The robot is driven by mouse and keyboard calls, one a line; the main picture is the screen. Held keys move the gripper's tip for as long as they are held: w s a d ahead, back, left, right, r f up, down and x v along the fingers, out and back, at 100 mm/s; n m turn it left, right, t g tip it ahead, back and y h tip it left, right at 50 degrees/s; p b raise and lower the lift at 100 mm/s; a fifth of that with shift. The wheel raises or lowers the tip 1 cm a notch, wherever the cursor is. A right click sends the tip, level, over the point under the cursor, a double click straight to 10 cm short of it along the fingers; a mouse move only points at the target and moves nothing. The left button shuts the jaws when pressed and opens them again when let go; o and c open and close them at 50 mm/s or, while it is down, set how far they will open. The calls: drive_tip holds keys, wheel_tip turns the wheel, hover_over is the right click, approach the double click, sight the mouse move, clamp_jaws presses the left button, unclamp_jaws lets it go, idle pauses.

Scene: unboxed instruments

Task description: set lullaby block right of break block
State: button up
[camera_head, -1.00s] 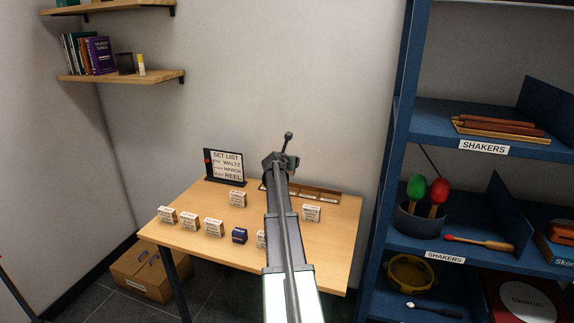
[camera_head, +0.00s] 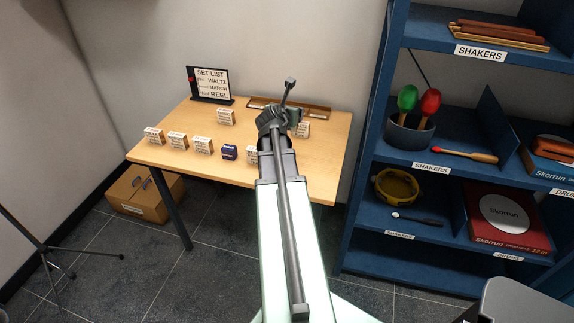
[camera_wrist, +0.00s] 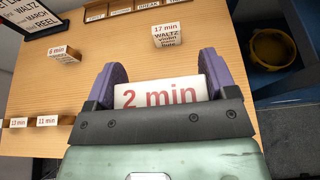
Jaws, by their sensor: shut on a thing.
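My gripper (camera_wrist: 161,72) is shut on a white block marked "2 min" (camera_wrist: 155,93) in the wrist view. The block's name face is hidden, so I cannot tell if it is the lullaby block. In the head view my gripper (camera_head: 280,120) is over the table's right part, and the held block is hidden. A label that seems to read BREAK (camera_wrist: 148,5) is on the wooden rack at the top of the wrist view. The rack (camera_head: 318,108) stands at the table's back; my arm partly covers it. I cannot identify a break block.
A "17 min" waltz block (camera_wrist: 168,37) stands close ahead and right of my gripper. The set list sign (camera_head: 210,85) stands at the back left. A blue shelf (camera_head: 365,140) is right of the table.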

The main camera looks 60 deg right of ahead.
wheel_tip(320, 180, down, 18)
drive_tip(key=b, duration=1.6)
drive_tip(key=shift+f, duration=0.2)
drive_tip(key=shift+r, duration=0.3)
drive_tip(key=shift+f, duration=0.15)
drive_tip(key=o, duration=0.9)
drive_tip(key=shift+c, duration=0.2)
